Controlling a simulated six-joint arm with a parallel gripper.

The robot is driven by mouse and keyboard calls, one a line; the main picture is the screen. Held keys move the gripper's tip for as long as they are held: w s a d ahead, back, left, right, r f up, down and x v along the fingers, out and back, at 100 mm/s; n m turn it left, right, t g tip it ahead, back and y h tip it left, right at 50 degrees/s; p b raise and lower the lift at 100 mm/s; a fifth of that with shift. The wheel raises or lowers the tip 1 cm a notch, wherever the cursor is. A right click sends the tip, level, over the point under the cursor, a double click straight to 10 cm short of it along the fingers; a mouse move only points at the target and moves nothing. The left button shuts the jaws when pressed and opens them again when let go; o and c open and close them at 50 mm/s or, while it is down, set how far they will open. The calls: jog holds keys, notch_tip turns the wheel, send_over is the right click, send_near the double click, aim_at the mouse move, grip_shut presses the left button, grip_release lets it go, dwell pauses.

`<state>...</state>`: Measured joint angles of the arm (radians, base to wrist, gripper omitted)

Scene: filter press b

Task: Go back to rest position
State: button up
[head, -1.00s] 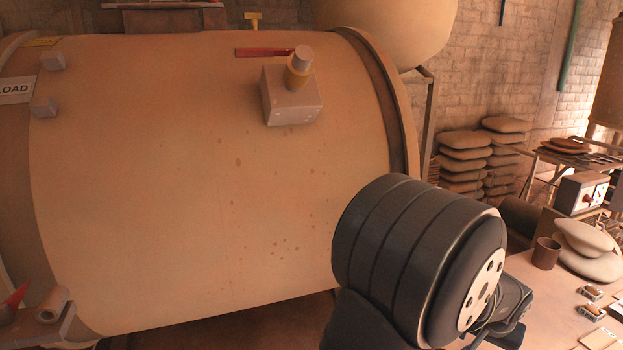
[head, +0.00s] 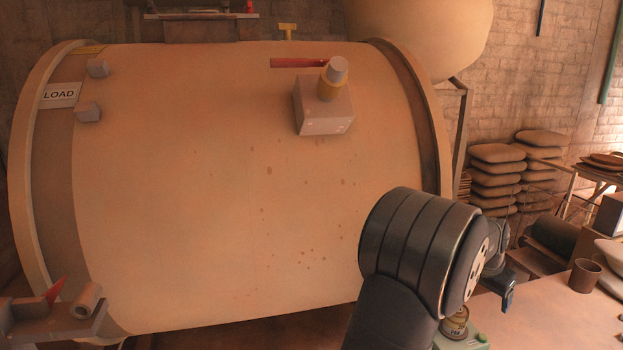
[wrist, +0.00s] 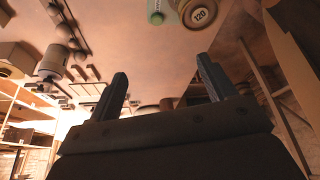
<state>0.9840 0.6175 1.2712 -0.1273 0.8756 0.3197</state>
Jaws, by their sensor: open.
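My gripper (wrist: 162,75) shows in the wrist view with its two dark fingers spread apart. Nothing is between them. In the head view my dark arm rises at the lower right, in front of the right end of a large tan drum (head: 230,200). The gripper is mostly hidden behind the arm there; only a dark part shows past the arm's right side, above the bench (head: 550,325).
A brown cup (head: 585,275) stands on the bench to the right. A grey block (head: 325,118) juts from the drum. Stacked sacks (head: 497,180) stand behind.

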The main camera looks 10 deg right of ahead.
jog(key=shift+w+a+f, duration=0.1)
jog(key=shift+w+f, duration=0.35)
jog(key=shift+w, duration=0.25)
jog(key=shift+w+a+f, duration=0.1)
jog(key=shift+w+f, duration=0.35)
jog(key=shift+w, duration=0.25)
